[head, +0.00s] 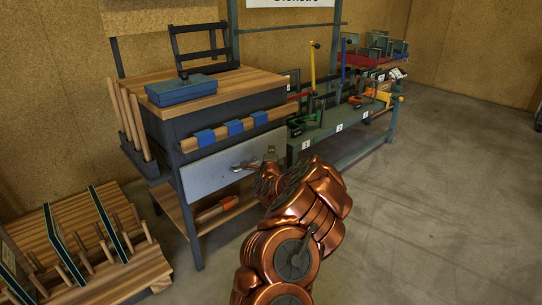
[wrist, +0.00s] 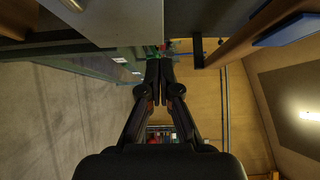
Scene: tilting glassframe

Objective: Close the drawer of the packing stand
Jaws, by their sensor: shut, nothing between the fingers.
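The packing stand (head: 230,85) has a wooden top and dark body at the left of the head view. Its drawer has a pale grey front (head: 212,175) with a metal handle (head: 245,164). The front seems to stand out from the body, but how far is hard to tell. The grey front also shows at the top of the wrist view (wrist: 150,18), with part of the handle (wrist: 75,5). My gripper (wrist: 159,70) is shut and empty, close to the panel's lower picture edge; contact cannot be told.
A blue case (head: 180,91) and a black frame (head: 203,45) are on the stand's top. A green bench (head: 340,128) with clamps stands right of it. Wooden racks (head: 100,255) lie at the lower left. Floor (head: 440,200) at right is clear.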

